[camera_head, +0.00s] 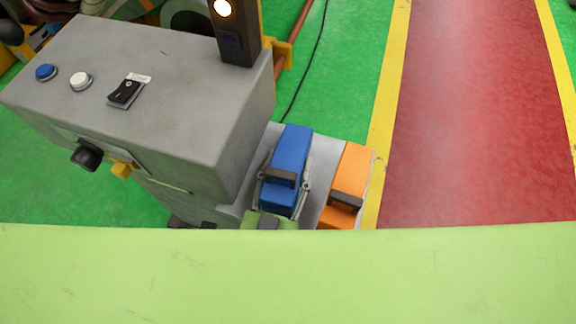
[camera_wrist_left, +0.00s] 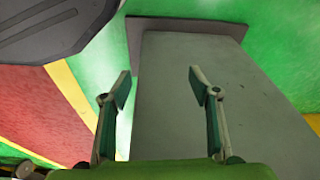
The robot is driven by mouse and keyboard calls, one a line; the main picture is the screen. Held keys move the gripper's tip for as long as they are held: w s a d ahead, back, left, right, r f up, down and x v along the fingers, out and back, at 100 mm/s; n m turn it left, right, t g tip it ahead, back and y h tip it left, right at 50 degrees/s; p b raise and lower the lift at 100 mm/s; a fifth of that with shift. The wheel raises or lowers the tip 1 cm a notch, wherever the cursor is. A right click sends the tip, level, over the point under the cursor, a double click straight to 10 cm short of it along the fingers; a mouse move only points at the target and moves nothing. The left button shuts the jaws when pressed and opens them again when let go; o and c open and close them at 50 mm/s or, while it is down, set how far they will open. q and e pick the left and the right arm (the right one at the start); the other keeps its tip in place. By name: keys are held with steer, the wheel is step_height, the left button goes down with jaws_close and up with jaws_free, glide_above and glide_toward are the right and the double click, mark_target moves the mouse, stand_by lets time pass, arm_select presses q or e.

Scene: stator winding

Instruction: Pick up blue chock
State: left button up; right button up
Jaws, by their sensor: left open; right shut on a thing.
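The blue chock (camera_head: 291,150) stands beside the grey machine cabinet in the head view, over a light grey ledge. It has a dark handle across it. My right gripper (camera_head: 281,186) is shut on the blue chock, with a finger along each side; its green body shows below, partly cut off by the light green surface in front. I cannot tell whether the chock touches the ledge. My left gripper (camera_wrist_left: 160,85) is open and empty in the left wrist view, facing a plain grey surface. It does not show in the head view.
An orange chock (camera_head: 350,173) with a dark handle stands just right of the blue one. The grey cabinet (camera_head: 150,90) with buttons and a dark lamp post (camera_head: 234,35) rises on the left. A red walkway (camera_head: 475,120) with yellow edges lies clear at right.

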mark_target(289, 156)
steer(key=shift+r, duration=0.15)
steer(key=shift+r, duration=0.6)
steer(key=r, duration=0.1)
steer(key=r+p, duration=0.1)
steer(key=shift+w+d+r, duration=0.15)
steer(key=shift+w+r, duration=0.1)
steer(key=shift+r, duration=0.1)
steer(key=w+r, duration=0.1)
steer(key=r, duration=0.1)
steer(key=w+d+r, duration=0.1)
steer(key=w+d+r+p, duration=0.1)
steer(key=w+r, duration=0.1)
steer(key=shift+w+d+r, duration=0.1)
steer(key=shift+d+r, duration=0.05)
steer(key=shift+r, duration=0.2)
arm_select(q)
steer(key=s+f, duration=0.3)
steer(key=f, duration=0.4)
steer(key=shift+s+a+f, duration=0.2)
steer(key=shift+s+a, duration=0.1)
steer(key=shift+s, duration=0.1)
arm_select(e)
steer(key=w+d+r, duration=0.1)
steer(key=w, duration=0.1)
steer(key=w+d+r, duration=0.1)
steer(key=w, duration=0.2)
steer(key=w+d+r, duration=0.1)
steer(key=w+d, duration=0.1)
steer(key=shift+w+r, duration=0.15)
steer(key=shift+w, duration=0.25)
